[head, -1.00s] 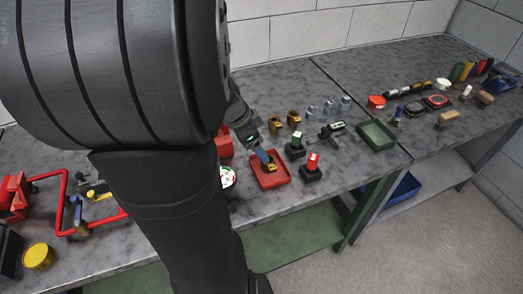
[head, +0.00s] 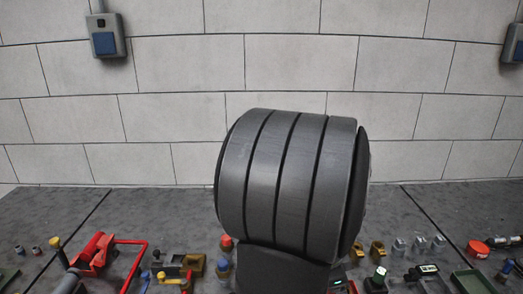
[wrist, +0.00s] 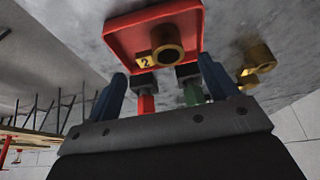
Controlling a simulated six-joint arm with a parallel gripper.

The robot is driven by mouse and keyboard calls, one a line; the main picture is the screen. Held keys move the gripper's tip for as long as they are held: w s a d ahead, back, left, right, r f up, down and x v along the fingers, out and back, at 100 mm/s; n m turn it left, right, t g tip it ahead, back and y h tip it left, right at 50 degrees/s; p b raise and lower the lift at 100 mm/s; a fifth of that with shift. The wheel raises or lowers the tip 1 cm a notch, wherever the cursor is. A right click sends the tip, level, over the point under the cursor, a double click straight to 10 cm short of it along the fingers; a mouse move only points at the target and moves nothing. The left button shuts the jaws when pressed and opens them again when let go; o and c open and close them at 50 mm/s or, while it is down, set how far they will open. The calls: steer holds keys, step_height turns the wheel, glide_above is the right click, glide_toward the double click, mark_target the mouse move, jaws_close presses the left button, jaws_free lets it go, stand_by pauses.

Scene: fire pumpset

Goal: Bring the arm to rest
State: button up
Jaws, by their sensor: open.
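My gripper (wrist: 163,86) shows in the wrist view with its two blue fingers spread apart and nothing held between them. Beyond the fingers lies a red tray (wrist: 116,38) with a brass ring-shaped part (wrist: 168,52) and a yellow tag marked 2 in it. A red-topped piece (wrist: 146,103) and a green-topped piece (wrist: 192,93) on dark bases show in the gap between the fingers, apart from them as far as I can tell. In the head view my large dark arm link fills the middle and hides the gripper.
The grey bench (head: 45,215) runs along a block wall (head: 290,70). Red pipework (head: 120,243) stands at left, brass fittings (head: 377,250) and a green tray (head: 472,283) at right. More brass fittings (wrist: 257,62) lie right of the red tray in the wrist view.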

steer(key=x, duration=0.6)
steer(key=shift+r, duration=1.25)
